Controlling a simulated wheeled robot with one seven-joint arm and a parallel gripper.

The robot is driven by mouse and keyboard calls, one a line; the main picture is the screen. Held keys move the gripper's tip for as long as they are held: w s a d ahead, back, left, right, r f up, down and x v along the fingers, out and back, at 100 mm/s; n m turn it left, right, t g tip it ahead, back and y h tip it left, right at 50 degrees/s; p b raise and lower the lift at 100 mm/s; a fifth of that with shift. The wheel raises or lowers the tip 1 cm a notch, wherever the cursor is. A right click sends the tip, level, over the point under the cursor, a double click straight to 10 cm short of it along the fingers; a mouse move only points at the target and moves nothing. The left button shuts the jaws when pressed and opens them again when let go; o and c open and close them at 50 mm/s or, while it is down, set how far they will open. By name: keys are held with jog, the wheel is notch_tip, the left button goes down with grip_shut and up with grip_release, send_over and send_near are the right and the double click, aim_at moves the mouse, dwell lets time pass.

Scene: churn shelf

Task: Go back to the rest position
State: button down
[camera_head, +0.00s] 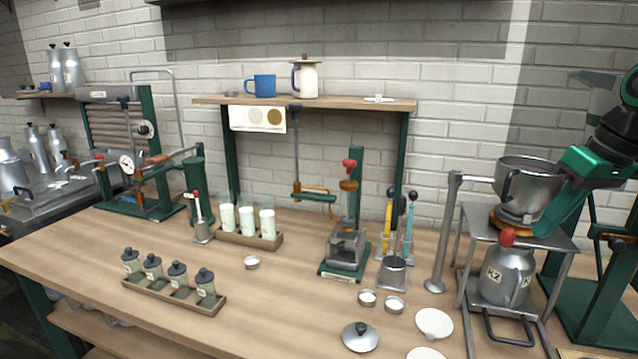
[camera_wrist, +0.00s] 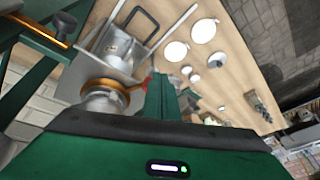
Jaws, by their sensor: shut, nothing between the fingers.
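My gripper (camera_head: 546,222) is at the right of the head view, its green fingers shut and pointing down and left. It is close beside the steel bowl (camera_head: 526,188) on the metal stand and in front of its right side. The fingers show in the wrist view (camera_wrist: 162,98), with nothing seen between them. A red knob (camera_head: 507,237) sits just left of the fingertips; I cannot tell if they touch. Below the bowl, a steel can (camera_head: 505,276) with a label stands on the stand's base.
The metal stand (camera_head: 466,240) and a green frame (camera_head: 590,290) crowd my gripper. A green press (camera_head: 345,245), tool holder (camera_head: 393,272), glass rack (camera_head: 272,240) and jar tray (camera_head: 150,297) stand leftward. A shelf (camera_head: 350,103) holds a blue mug (camera_head: 262,86). Small lids and dishes lie in front.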

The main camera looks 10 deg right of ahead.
jog(key=s+a+f+m+g, duration=0.2)
jog(key=s+f+m, duration=0.2)
jog(key=s+f, duration=0.4)
jog(key=s+a+f+m+g+h, duration=0.1)
jog(key=s+a+f+m, duration=0.2)
jog(key=s+f, duration=0.5)
jog(key=shift+s+f+m+g+h, duration=0.3)
jog(key=shift+f+m+g, duration=0.1)
jog(key=shift+f+m, duration=0.35)
jog(key=shift+w, duration=0.2)
jog(key=shift+w+f, duration=0.25)
jog(key=shift+w, duration=0.25)
